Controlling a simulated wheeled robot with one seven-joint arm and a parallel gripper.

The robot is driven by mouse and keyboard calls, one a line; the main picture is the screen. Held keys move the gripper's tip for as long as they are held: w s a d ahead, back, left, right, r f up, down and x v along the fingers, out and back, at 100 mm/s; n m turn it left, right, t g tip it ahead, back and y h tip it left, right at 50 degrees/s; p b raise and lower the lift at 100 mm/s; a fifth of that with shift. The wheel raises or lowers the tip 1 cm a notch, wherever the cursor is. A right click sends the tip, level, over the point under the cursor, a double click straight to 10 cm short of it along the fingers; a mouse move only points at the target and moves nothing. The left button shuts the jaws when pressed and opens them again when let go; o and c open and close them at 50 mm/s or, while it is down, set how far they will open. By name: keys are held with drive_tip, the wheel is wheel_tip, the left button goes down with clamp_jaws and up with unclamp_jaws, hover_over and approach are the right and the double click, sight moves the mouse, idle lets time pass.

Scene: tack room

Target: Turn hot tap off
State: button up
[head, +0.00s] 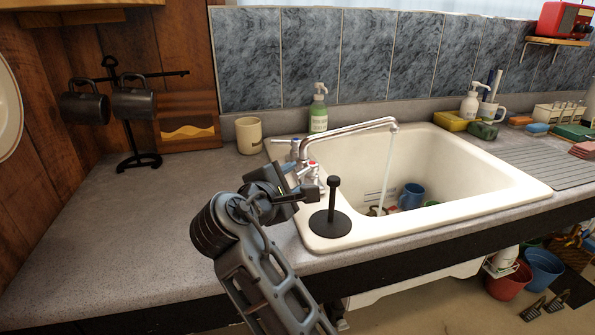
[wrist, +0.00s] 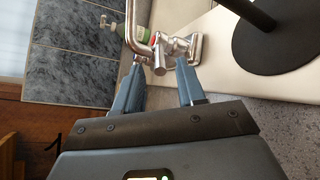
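The chrome tap (head: 350,131) stands at the sink's left rim, and a thin stream of water (head: 387,172) falls from its spout. Its hot handle (head: 312,165) has a red mark; the cold handle (head: 295,149) behind it has a blue mark. My gripper (head: 304,178) is right by the hot handle. In the wrist view my gripper (wrist: 160,65) is open, with its two fingers apart on either side of a chrome handle end (wrist: 159,67). I cannot tell whether either finger touches it.
The white sink (head: 480,169) holds a blue mug (head: 411,195) and other dishes. A green soap bottle (head: 318,110) and a cream mug (head: 248,135) stand behind.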

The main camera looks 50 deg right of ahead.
sight(305, 173)
drive_tip(key=shift+x, duration=2.2)
clamp_jaws()
